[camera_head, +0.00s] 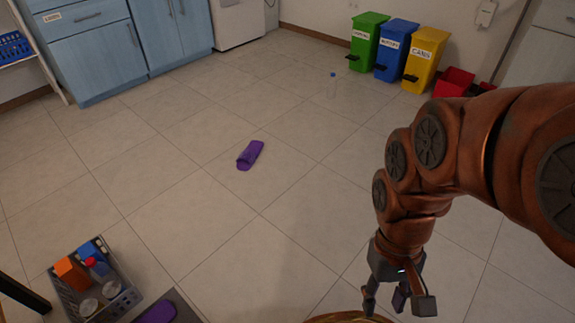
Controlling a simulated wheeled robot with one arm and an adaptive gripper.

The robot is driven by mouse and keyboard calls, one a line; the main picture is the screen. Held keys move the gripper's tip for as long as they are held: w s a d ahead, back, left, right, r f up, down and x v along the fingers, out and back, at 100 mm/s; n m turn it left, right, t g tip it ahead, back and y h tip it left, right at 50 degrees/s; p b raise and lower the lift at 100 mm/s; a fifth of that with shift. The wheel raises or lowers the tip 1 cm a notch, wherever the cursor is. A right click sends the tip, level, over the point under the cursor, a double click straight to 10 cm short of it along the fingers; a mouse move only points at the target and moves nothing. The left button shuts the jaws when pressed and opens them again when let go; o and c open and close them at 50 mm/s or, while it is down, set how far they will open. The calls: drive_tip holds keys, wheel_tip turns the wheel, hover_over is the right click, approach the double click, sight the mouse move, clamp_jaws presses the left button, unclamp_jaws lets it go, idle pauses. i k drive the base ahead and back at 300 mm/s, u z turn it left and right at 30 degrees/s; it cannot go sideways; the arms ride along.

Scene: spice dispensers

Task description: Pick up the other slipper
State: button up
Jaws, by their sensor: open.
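A purple slipper (250,155) lies alone on the tiled floor near the middle of the view. A second purple thing, which looks like the other slipper (156,311), lies on a dark grey surface at the bottom left, partly cut off by the frame edge. My gripper (398,300) hangs at the lower right with its fingers pointing down and spread apart. It is open and nothing shows between the fingers. It is well to the right of and nearer than the slipper on the floor.
A grey crate (63,297) holding boxes, a bottle and jars stands lower left. Green (368,38), blue (396,48) and yellow (425,58) bins stand at the back right. A small clear bottle (332,86) stands on the floor. Floor around the slipper is clear.

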sight(247, 159)
drive_tip(key=u, duration=0.1)
drive_tip(key=k, duration=0.35)
drive_tip(key=z, duration=0.55)
drive_tip(key=i, duration=1.5)
drive_tip(key=u, duration=1.5)
drive_tip(key=i, duration=1)
drive_tip(key=u, duration=1.05)
